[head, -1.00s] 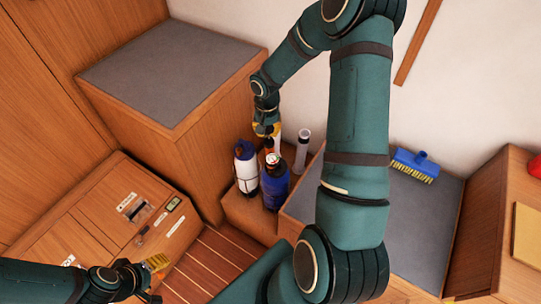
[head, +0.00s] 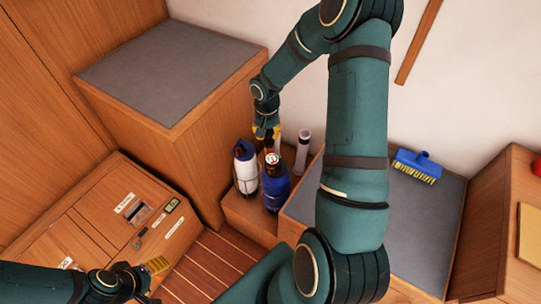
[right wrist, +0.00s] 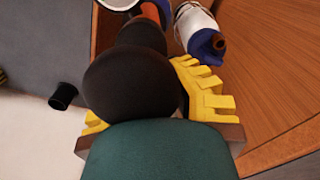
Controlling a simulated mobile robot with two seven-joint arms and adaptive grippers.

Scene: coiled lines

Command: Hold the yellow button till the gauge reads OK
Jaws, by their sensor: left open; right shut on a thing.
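The wooden panel box (head: 95,225) at lower left carries a small gauge-like window (head: 142,214), a small greenish display (head: 172,205), white labels and dark spots. I cannot make out a yellow button or read the display. My left gripper (head: 157,267) is open, at the box's near right corner, apart from the display. My right gripper (head: 267,134) is above the bottles by the tall cabinet. In the right wrist view its yellow fingers are shut on a dark rounded thing (right wrist: 130,80), which hides much of the view.
A blue bottle (head: 275,187) and a white-and-blue bottle (head: 245,168) stand on a low wooden ledge, with a pale tube (head: 302,150) behind. The tall cabinet's grey top (head: 170,75) is clear.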

